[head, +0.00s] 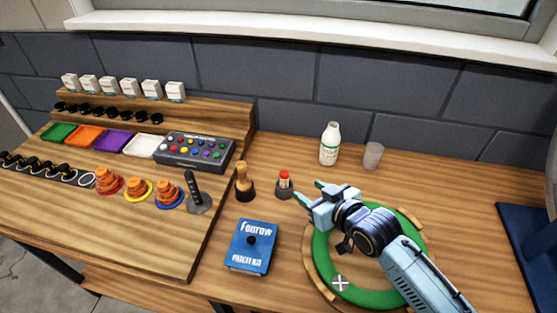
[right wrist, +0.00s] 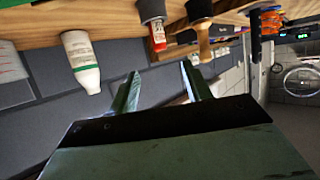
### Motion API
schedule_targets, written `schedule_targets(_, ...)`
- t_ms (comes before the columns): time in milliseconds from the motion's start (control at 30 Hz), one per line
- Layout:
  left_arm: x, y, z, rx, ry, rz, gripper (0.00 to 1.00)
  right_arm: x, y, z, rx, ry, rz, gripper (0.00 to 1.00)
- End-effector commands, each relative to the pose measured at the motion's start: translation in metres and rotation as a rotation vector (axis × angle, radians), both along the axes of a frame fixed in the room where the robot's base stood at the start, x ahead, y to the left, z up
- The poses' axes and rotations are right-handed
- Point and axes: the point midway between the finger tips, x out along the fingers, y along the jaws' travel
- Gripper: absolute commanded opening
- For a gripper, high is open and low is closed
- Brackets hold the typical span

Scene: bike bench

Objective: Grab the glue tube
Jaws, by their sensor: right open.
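A small red tube with a white band, which looks like the glue tube (head: 284,180), stands upright in a dark grey round holder (head: 285,193) on the bench. My right gripper (head: 313,194) is open and empty, just to the right of the tube and apart from it. In the right wrist view, which is upside down, the tube (right wrist: 157,38) shows beyond the gap between the open fingers (right wrist: 160,77). My left gripper is not in view.
A wooden-handled tool (head: 243,182) stands close left of the tube. A white bottle (head: 330,145) and a clear cup (head: 373,155) stand behind. A blue box (head: 252,247) lies in front, and a green ring (head: 325,262) lies under my right arm.

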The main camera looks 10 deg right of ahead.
Motion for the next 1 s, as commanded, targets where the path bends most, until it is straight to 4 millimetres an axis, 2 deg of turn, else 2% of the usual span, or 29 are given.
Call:
schedule_targets(33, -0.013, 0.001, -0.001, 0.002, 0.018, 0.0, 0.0, 0.003, 0.001, -0.002, 0.0, 0.001, 0.0, 0.49)
schedule_targets(200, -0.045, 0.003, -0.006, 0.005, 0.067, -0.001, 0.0, 0.026, 0.011, -0.011, 0.002, 0.0, 0.001, 0.49)
schedule_targets(333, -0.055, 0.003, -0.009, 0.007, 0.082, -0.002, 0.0, 0.047, 0.019, -0.021, 0.002, 0.0, -0.001, 0.49)
schedule_targets(467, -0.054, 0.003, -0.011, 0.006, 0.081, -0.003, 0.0, 0.062, 0.025, -0.028, 0.002, 0.0, 0.001, 0.49)
schedule_targets(733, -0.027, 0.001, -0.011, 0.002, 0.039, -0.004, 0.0, 0.075, 0.03, -0.034, 0.001, 0.0, 0.0, 0.49)
schedule_targets(1000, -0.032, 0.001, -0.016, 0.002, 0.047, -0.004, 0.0, 0.104, 0.041, -0.049, 0.002, 0.0, 0.0, 0.49)
